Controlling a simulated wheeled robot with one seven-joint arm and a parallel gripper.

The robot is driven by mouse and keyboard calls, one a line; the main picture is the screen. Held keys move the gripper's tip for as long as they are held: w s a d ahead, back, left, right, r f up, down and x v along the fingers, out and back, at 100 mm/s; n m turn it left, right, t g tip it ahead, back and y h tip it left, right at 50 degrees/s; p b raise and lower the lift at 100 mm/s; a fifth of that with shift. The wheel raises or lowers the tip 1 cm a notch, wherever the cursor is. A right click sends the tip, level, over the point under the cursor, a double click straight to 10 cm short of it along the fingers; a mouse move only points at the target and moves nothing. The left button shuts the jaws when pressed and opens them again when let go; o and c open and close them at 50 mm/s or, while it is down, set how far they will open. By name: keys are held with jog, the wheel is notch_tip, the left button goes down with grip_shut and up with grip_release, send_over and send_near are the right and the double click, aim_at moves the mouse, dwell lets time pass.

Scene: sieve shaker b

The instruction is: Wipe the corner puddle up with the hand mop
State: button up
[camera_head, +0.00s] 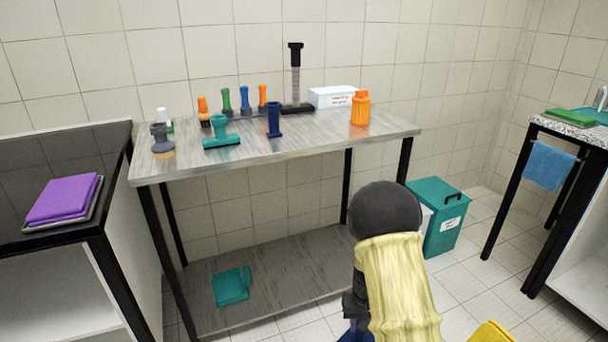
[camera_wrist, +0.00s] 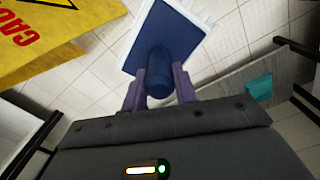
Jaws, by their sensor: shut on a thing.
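The hand mop (camera_wrist: 165,38) is a flat dark blue head with a white fringe and a round blue handle. My gripper (camera_wrist: 159,80) is shut on that handle, with one purple finger on each side of it. In the wrist view the mop head lies beyond the fingers, over pale floor tiles. In the head view only a bit of blue shows below my arm at the bottom edge. I cannot tell whether the mop touches the floor. I cannot make out the puddle in either view.
A yellow caution sign (camera_wrist: 45,45) is close left of the mop in the wrist view. A steel table (camera_head: 290,143) with several brushes and bottles has a low shelf holding a teal item (camera_head: 231,286). A teal bin (camera_head: 443,215) stands right of it. Tiled floor is open further right.

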notch_tip(320, 180, up, 24)
jog(key=s+p, duration=0.2)
jog(key=p, duration=2.8)
jog(key=shift+f, duration=0.2)
